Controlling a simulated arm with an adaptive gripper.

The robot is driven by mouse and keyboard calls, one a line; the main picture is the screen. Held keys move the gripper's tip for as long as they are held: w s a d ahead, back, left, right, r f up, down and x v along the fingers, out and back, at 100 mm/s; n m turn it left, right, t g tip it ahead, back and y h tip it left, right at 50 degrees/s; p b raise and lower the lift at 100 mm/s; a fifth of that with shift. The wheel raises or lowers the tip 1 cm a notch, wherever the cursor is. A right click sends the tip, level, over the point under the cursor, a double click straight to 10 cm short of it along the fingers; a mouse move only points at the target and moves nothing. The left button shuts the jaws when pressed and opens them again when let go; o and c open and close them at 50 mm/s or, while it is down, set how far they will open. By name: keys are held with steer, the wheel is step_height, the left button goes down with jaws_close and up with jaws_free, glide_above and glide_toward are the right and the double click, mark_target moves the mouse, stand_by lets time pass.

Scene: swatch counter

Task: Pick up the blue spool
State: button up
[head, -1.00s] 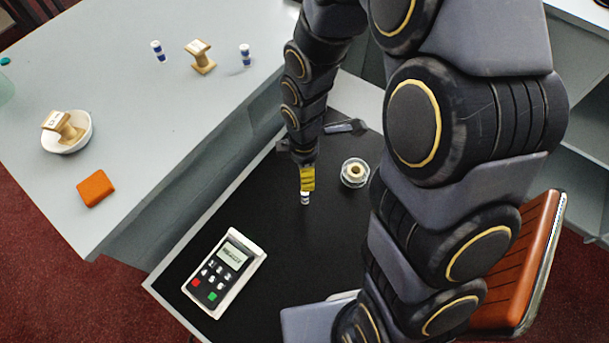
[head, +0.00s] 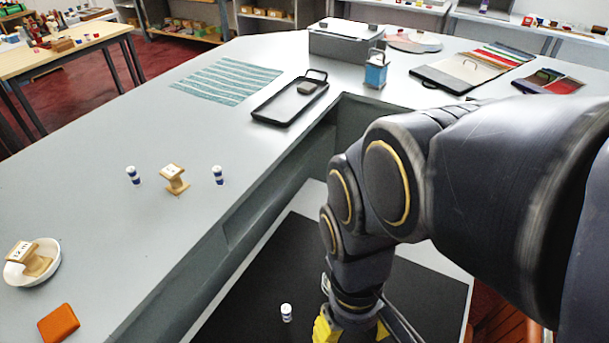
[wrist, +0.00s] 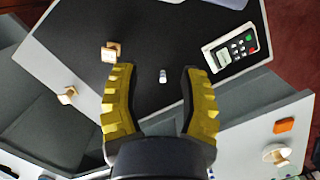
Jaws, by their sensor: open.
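A small white spool with blue bands (head: 286,312) stands on the black mat at the bottom of the head view. The wrist view also shows it (wrist: 163,76), small and some way beyond the fingertips. My gripper (wrist: 158,72) is open and empty, and the spool appears between its two yellow fingers without contact. In the head view my gripper (head: 352,331) is to the right of the spool, partly cut off by the lower edge. Two similar blue-banded spools, one at left (head: 133,176) and one at right (head: 218,175), stand on the grey counter.
A white bowl (head: 52,268) holds another, near an orange block (head: 59,324). The wrist view shows a card terminal (wrist: 236,46) and a wooden piece (wrist: 110,52) on the black mat.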

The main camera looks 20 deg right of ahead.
steer(key=shift+s+a+r+m, duration=0.1)
steer(key=shift+s+r+m, duration=0.1)
steer(key=shift+s+m, duration=0.15)
steer(key=shift+s+a+r+m, duration=0.15)
steer(key=shift+s+m, duration=0.1)
steer(key=shift+s, duration=0.2)
steer(key=shift+o, duration=1)
